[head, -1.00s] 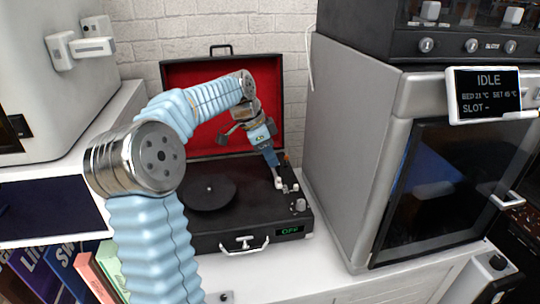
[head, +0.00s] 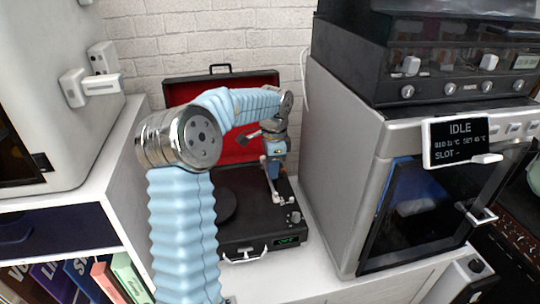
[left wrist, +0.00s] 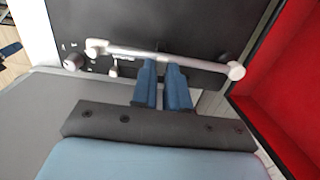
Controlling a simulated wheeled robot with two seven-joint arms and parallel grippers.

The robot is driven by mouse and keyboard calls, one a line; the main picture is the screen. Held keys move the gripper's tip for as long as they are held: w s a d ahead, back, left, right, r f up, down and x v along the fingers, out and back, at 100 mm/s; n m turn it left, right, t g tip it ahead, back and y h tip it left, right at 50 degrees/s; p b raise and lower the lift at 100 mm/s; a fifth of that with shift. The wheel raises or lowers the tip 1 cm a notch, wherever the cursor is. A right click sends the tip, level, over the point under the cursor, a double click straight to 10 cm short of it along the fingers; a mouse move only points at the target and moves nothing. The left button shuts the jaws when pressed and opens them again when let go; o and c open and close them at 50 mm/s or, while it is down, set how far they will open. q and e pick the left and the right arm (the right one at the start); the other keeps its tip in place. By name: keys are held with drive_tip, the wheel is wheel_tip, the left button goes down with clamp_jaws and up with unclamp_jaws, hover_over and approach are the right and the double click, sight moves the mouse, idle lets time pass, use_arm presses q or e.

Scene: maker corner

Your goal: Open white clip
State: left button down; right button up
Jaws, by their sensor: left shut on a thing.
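A black suitcase record player (head: 260,225) stands open on the white counter, its red-lined lid raised behind. My left gripper (head: 273,170) is over the right side of its deck, partly hiding the tonearm area. In the left wrist view, the two blue fingers of the left gripper (left wrist: 163,68) reach the pale tonearm (left wrist: 205,62) near its middle. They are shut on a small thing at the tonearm. I take it for the white clip, but the fingers hide it, so whether it is open or closed cannot be told. My right gripper is not in view.
A grey cabinet machine (head: 340,170) with an IDLE screen (head: 458,142) stands close on the right. A white shelf unit with books (head: 85,275) is on the left. The raised red lid (left wrist: 290,95) is close beside the gripper. My left arm hides part of the platter (head: 226,204).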

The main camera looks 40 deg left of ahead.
use_arm(q)
drive_tip(key=shift+w+d+r+g+y+p, duration=0.1)
drive_tip(key=shift+w+d+g+y+p, duration=0.2)
drive_tip(key=shift+g+y+p, duration=0.5)
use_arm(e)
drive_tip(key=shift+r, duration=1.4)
use_arm(q)
drive_tip(key=c, duration=1.1)
unclamp_jaws()
drive_tip(key=v, duration=0.7)
drive_tip(key=shift+a+r, duration=0.1)
drive_tip(key=shift+r, duration=0.1)
